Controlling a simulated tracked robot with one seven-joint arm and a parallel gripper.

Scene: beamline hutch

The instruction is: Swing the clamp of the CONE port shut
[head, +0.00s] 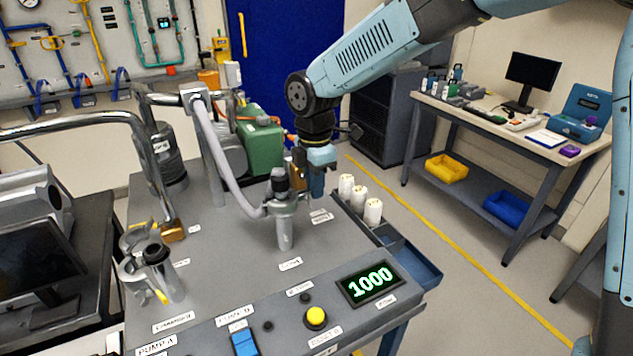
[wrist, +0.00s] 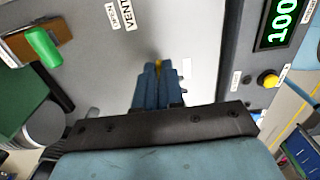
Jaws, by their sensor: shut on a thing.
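The CONE port (head: 285,236) is an upright metal stub in the middle of the grey bench top, with a label in front whose print is hard to read. A grey hose end and a dark cap sit over it. Its metal clamp (head: 283,207) is around the joint, with one side reaching right toward my gripper. My gripper (head: 317,188) points down just right of and behind the port.
A second port (head: 165,275) with a metal clamp stands at the front left. White cylinders (head: 373,211) stand in a rack behind right. A display (head: 370,283) reading 1000 and a yellow button (head: 316,317) are on the front panel. A grey hose (head: 217,165) arches left of my gripper.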

